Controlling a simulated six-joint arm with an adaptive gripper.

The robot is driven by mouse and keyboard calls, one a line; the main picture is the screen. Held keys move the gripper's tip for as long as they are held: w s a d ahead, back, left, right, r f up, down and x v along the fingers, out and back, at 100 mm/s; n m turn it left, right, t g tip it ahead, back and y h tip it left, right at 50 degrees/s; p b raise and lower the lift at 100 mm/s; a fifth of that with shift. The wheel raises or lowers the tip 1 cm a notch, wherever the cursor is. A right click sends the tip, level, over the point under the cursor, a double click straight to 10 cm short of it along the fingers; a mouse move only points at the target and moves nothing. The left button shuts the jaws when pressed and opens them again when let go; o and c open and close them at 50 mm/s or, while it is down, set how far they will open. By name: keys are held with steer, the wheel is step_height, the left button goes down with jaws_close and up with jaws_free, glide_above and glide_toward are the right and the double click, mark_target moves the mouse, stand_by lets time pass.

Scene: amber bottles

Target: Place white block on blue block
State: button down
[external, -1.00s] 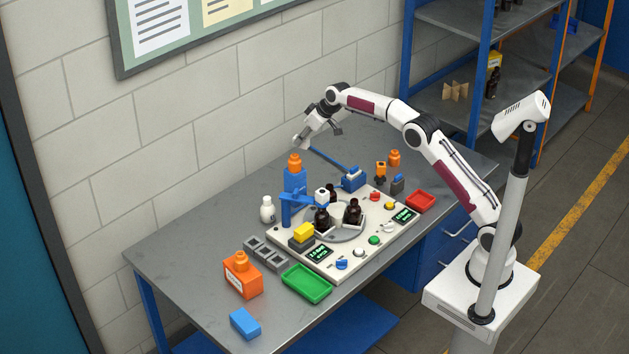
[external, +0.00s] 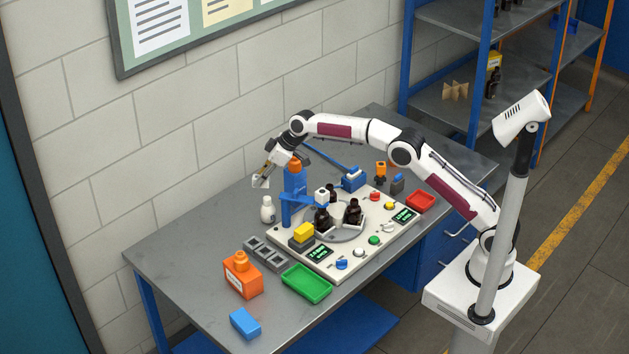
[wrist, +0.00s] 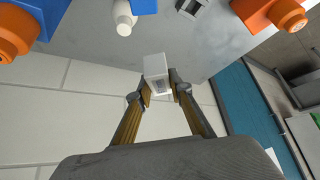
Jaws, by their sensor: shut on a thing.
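The white block (wrist: 156,72) is held between the two fingertips of my gripper (wrist: 158,92) in the wrist view. In the external view my gripper (external: 266,174) holds the white block (external: 260,182) in the air above the back left of the table, near the wall. The blue block (external: 245,323) lies on the table's front left corner, well apart from my gripper. Its top is bare. The blue block does not clearly show in the wrist view.
An orange container (external: 242,277), a grey rack (external: 266,254) and a green tray (external: 306,284) stand near the blue block. A white bottle (external: 267,211) and a blue stand with an orange top (external: 294,182) are close to my gripper. The table's left part is clear.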

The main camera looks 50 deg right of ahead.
steer(key=s+a+f+n+g+y, duration=0.1)
steer(key=s+a+f+n, duration=0.15)
steer(key=s+a, duration=0.55)
steer(key=s+a+f+n+g+y, duration=0.1)
steer(key=s+a+n, duration=0.3)
steer(key=a, duration=0.8)
steer(key=n+g, duration=0.3)
steer(key=n, duration=0.1)
glide_above(246, 329)
steer(key=d, duration=0.2)
step_height(246, 329, down, 2)
steer(key=shift+f+y, duration=0.15)
steer(key=shift+y, duration=0.15)
steer(key=shift+f, duration=2.5)
steer(key=shift+f, duration=2.5)
steer(key=shift+f, duration=0.15)
